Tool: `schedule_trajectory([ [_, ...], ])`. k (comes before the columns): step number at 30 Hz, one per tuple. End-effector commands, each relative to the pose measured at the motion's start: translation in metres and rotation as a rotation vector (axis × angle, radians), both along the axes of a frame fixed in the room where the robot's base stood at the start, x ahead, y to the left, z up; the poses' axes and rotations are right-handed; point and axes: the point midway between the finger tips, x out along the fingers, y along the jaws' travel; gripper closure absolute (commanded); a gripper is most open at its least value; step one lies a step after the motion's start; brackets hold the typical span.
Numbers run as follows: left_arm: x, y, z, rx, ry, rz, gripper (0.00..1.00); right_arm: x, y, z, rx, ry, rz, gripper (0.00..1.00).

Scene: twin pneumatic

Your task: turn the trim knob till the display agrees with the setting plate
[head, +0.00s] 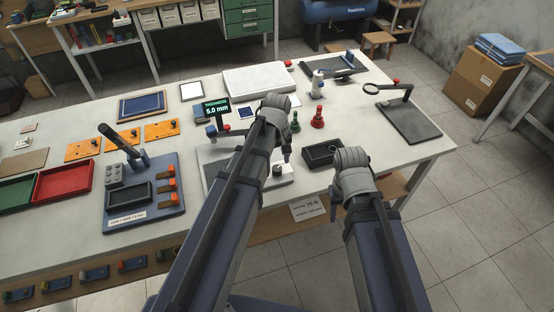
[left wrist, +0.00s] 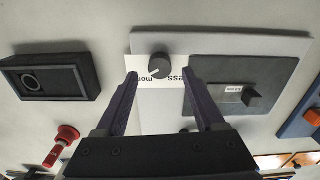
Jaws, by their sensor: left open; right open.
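The trim knob (left wrist: 160,67) is a round dark knob on a pale base with a partly covered printed label. In the head view the knob (head: 278,170) stands below my left gripper (head: 286,153). In the left wrist view my left gripper (left wrist: 159,76) is open, its fingertips either side of the knob in the picture; contact cannot be told. The display (head: 216,108) reads "THICKNESS 5.0 mm". A white plate (head: 305,207) on the table's front edge reads "70 N" with smaller unclear text. My right gripper (head: 350,180) is open near the front edge, fingers mostly hidden.
A black tray-like block (head: 322,153) lies right of the knob. Green (head: 295,122) and red (head: 317,118) handled pieces stand behind it. A dark plate with a small block (left wrist: 250,95) adjoins the knob base. A blue lever fixture (head: 170,185) stands left.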

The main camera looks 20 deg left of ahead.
Motion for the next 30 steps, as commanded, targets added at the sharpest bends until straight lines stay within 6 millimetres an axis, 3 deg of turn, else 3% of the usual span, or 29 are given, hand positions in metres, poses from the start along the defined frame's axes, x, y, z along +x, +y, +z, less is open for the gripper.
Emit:
schedule_trajectory([
  [1,0.0,0.0,0.015,0.0,0.0,0.0,0.3,0.0,0.0,0.014,0.0,0.0,0.0,0.5],
  [9,0.0,0.0,0.044,0.0,0.0,0.0,0.3,0.0,0.0,0.044,0.0,0.0,0.002,0.5],
  [27,0.0,0.0,0.046,0.0,0.0,-0.001,0.3,0.0,0.0,0.046,0.0,0.0,0.002,0.5],
  [30,-0.012,-0.011,0.042,0.005,0.004,-0.066,0.3,0.0,0.0,0.042,0.0,0.0,0.002,0.5],
])
